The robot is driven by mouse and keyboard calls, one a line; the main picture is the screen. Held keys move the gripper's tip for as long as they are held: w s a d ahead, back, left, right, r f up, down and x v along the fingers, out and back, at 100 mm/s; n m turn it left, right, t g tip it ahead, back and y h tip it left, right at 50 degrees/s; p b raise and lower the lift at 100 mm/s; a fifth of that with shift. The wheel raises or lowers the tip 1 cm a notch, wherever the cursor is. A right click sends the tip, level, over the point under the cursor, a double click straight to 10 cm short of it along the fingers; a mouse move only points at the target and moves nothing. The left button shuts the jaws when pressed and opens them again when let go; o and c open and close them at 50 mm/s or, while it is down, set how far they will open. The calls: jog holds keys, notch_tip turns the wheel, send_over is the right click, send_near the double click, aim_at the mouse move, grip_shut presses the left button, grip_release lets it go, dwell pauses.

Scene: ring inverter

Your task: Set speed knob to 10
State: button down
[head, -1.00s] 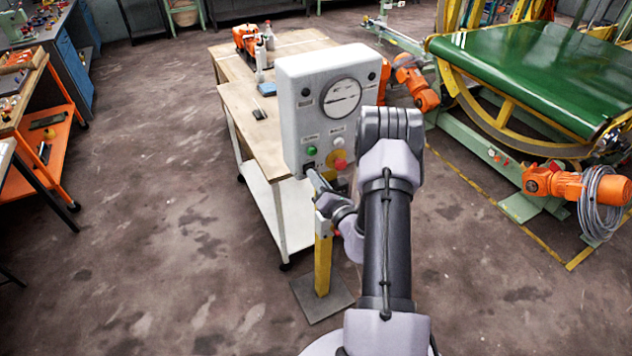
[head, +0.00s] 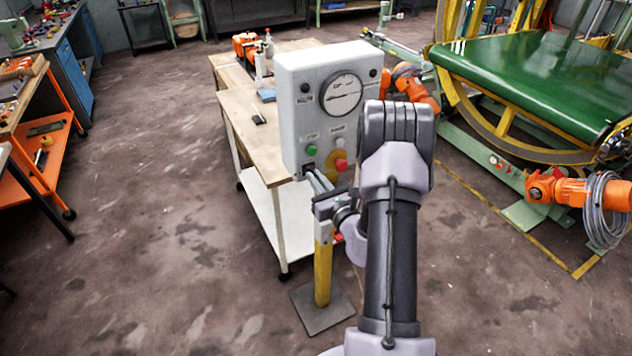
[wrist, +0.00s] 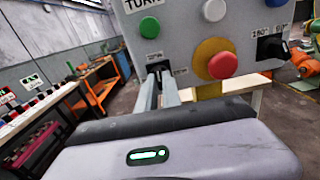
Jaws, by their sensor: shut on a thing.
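The grey control box (head: 300,75) stands on a yellow post, with a round dial (head: 342,94) at its top. A black knob (head: 308,169) sits at the lower left of its front, below a green button (head: 311,150). In the wrist view this knob (wrist: 157,66) shows between the tips of my two fingers, its label too small to read. My gripper (head: 311,176) is shut on this knob; the fingers hide part of it. A second black knob (wrist: 272,47) with angle labels sits at the right of the panel, clear of my gripper.
A red mushroom button (wrist: 222,65) on a yellow plate sits right of my fingers, with a white button (wrist: 214,9) above. A wooden workbench (head: 240,115) stands behind the box. The floor to the left is open.

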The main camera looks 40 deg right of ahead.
dwell(0.3)
jog(key=c, duration=1.5)
grip_release()
jog(key=v, duration=1.7)
jog(key=shift+s, duration=0.25)
